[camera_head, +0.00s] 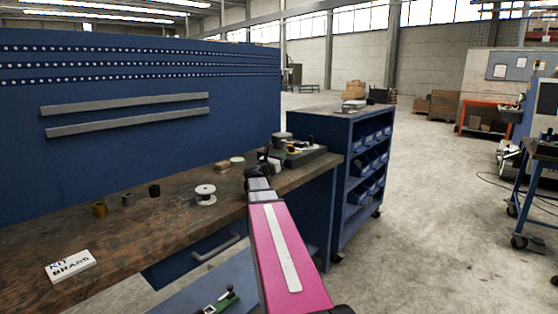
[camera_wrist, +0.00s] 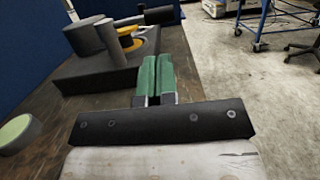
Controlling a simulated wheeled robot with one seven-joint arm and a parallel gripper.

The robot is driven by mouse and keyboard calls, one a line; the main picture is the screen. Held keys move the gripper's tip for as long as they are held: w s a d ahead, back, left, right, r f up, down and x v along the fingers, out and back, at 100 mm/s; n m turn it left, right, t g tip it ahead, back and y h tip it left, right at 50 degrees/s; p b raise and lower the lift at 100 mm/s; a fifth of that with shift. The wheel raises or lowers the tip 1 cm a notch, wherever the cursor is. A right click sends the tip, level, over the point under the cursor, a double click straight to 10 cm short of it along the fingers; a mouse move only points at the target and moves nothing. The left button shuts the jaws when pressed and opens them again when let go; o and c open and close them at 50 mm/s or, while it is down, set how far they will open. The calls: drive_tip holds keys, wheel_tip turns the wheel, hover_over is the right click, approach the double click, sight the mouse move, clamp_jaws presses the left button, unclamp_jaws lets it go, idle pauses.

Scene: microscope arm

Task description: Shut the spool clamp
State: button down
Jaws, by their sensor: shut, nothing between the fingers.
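The spool clamp fixture appears as a dark block (camera_wrist: 88,72) bearing grey cylinders and a yellow ring (camera_wrist: 128,40). It also shows as a dark base (camera_head: 308,157) at the right end of the bench in the head view. Which part is the clamp's moving arm, and how far it stands open, I cannot tell. My gripper (camera_wrist: 153,62) has green fingers pressed together, with nothing between them. In the wrist view they overlap the near right edge of the block; contact is unclear. In the head view my arm hides part of the fixture.
The wooden bench (camera_head: 140,235) holds a white spool (camera_head: 205,197), several small cylinders, a wood block (camera_head: 222,166), a pale green disc (camera_head: 237,160) and a KIT BRASS card (camera_head: 71,266). A blue panel (camera_head: 150,160) stands behind; a blue bin cabinet (camera_head: 338,190) stands right.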

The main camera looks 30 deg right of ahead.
sight(298, 146)
drive_tip(key=x, duration=1)
drive_tip(key=shift+d+t, duration=0.1)
drive_tip(key=shift+t, duration=0.2)
